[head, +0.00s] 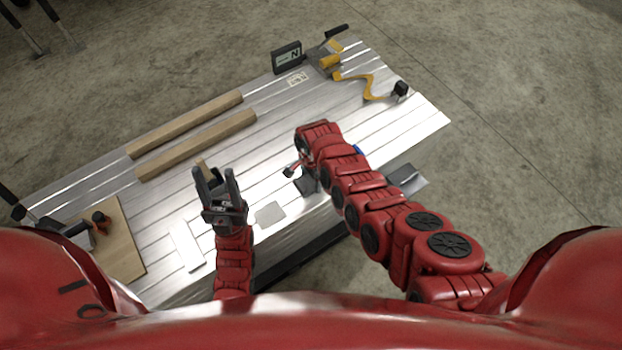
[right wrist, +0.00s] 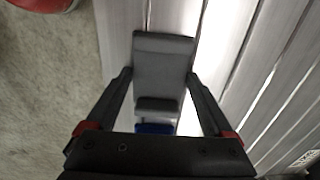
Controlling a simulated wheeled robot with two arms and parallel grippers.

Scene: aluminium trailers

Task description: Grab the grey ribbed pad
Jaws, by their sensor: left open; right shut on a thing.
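The grey pad (right wrist: 164,48) shows in the right wrist view as a smooth-looking, upright grey rectangle near the deck edge. Its ribs cannot be made out. My right gripper (right wrist: 160,76) is shut on it, one dark finger against each long side. A small black part and a blue part show nearer the palm. In the head view my right forearm hides the right fingers; a dark grey piece (head: 306,183) shows beside the arm, and I cannot tell if it is the pad. My left gripper (head: 215,174) is open and empty above the deck.
The aluminium trailer deck (head: 265,160) carries two wooden beams (head: 197,145), a white strip (head: 186,245), a light plate (head: 270,214) and a brown board (head: 118,240) with tools. A yellow strap (head: 372,88) and a dark sign (head: 287,57) are at the far end.

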